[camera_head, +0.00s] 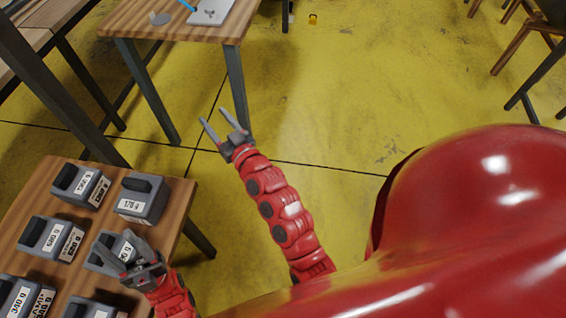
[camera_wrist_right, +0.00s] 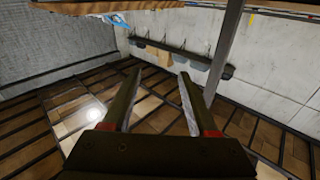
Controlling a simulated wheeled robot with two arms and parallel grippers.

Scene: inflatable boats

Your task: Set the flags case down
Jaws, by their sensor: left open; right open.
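Several grey cases with black handles and white labels stand on a wooden table at the lower left of the head view. One case (camera_head: 145,199) has a label that seems to read 170 g. Another case (camera_head: 105,258) stands beside my left gripper (camera_head: 124,252), which is open. The gripper partly covers that case, and I cannot tell whether they touch. I cannot tell which case is the flags case. My right gripper (camera_head: 214,117) is open and empty above the yellow floor. Its two spread fingers also show in the right wrist view (camera_wrist_right: 159,76).
The wooden table (camera_head: 180,190) under the cases is well filled, with a bare strip along its right edge. Another wooden table (camera_head: 190,28) at the top holds a sheet and a small grey disc. Chairs (camera_head: 530,45) stand at the upper right. The yellow floor between is mostly clear.

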